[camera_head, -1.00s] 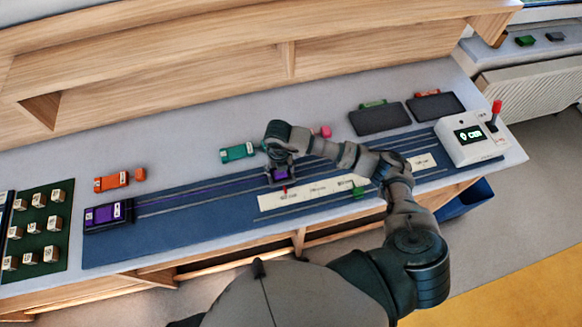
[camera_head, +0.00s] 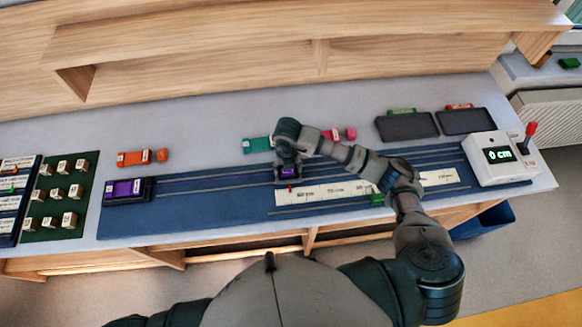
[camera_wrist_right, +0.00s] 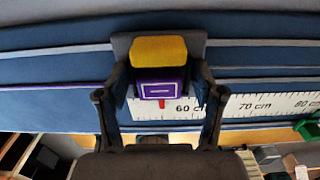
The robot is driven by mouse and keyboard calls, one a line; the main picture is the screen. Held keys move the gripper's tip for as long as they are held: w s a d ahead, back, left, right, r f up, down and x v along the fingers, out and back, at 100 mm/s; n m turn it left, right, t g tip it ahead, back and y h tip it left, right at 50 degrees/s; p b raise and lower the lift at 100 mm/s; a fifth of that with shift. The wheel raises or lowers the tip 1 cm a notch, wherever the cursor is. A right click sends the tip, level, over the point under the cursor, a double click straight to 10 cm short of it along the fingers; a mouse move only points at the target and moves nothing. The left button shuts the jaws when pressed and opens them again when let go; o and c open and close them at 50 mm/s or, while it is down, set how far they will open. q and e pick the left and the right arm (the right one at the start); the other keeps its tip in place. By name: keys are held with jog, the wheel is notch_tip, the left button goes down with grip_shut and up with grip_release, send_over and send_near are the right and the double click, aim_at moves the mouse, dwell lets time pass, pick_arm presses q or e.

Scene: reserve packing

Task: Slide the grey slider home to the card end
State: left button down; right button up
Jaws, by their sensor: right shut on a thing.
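The grey slider (camera_head: 287,181) sits on the blue track board (camera_head: 235,213), near the left end of its white scale (camera_head: 325,190). My right gripper (camera_head: 288,168) reaches down over it and is shut on it. In the right wrist view the slider's grey body (camera_wrist_right: 122,46) shows behind a yellow-topped purple block (camera_wrist_right: 160,88), between the two fingers of my right gripper (camera_wrist_right: 160,105). A red pointer (camera_wrist_right: 161,103) stands just left of the 60 cm mark. A purple block (camera_head: 124,189) in a dark holder lies at the track's left end. My left gripper is out of view.
A display box (camera_head: 493,157) reading 0 cm stands at the right end. Orange (camera_head: 134,158), teal (camera_head: 258,144) and pink (camera_head: 335,134) blocks lie behind the track. The track between slider and left holder looks clear. A green tray (camera_head: 60,198) holds several small cubes.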

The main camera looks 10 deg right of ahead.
jog(key=o, duration=1.8)
jog(key=shift+s+f, duration=0.25)
jog(key=shift+f, duration=0.25)
jog(key=shift+w+d+r, duration=0.15)
jog(key=shift+w, duration=0.05)
jog(key=shift+r, duration=0.35)
notch_tip(320, 180, up, 11)
jog(key=shift+r, duration=0.15)
